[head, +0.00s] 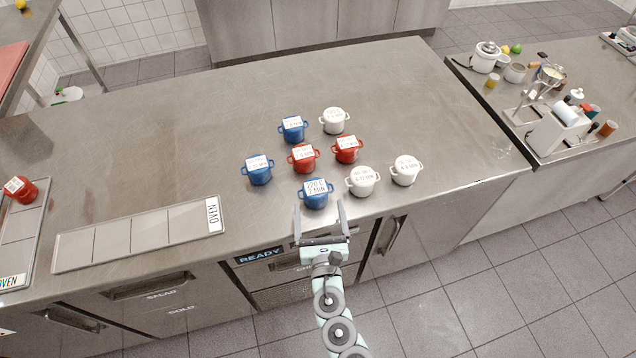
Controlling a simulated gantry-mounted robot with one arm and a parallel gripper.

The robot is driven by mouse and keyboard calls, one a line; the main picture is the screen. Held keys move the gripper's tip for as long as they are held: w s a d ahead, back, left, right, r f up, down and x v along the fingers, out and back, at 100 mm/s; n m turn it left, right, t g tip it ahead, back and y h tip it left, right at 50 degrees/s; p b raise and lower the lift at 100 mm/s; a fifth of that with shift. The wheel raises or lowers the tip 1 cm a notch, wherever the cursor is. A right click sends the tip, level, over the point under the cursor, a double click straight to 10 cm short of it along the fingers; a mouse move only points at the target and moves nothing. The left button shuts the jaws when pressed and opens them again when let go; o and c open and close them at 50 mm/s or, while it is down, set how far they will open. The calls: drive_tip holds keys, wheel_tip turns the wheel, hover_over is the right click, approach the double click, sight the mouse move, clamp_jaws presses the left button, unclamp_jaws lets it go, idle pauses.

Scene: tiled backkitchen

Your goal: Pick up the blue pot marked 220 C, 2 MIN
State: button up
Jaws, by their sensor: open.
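The blue pot marked 220 C, 2 MIN (314,199) stands upright near the front edge of the steel counter, with a white label on its top. My gripper (319,207) is open, its two fingers pointing away from me over the counter's front edge. The fingertips are at either side of this pot in the picture; I cannot tell their height against it or whether they touch it. Two other blue pots stand behind it, one at left (258,170) and one farther back (292,129); their labels are too small to read surely.
Red pots (303,158) (346,149) and white pots (362,181) (406,170) (334,121) stand close by. The counter's back is clear.

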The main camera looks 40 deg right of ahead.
sight(314, 178)
drive_tip(key=shift+x, duration=5.2)
drive_tip(key=shift+a, duration=0.15)
drive_tip(key=shift+c, duration=0.5)
drive_tip(key=c, duration=1.7)
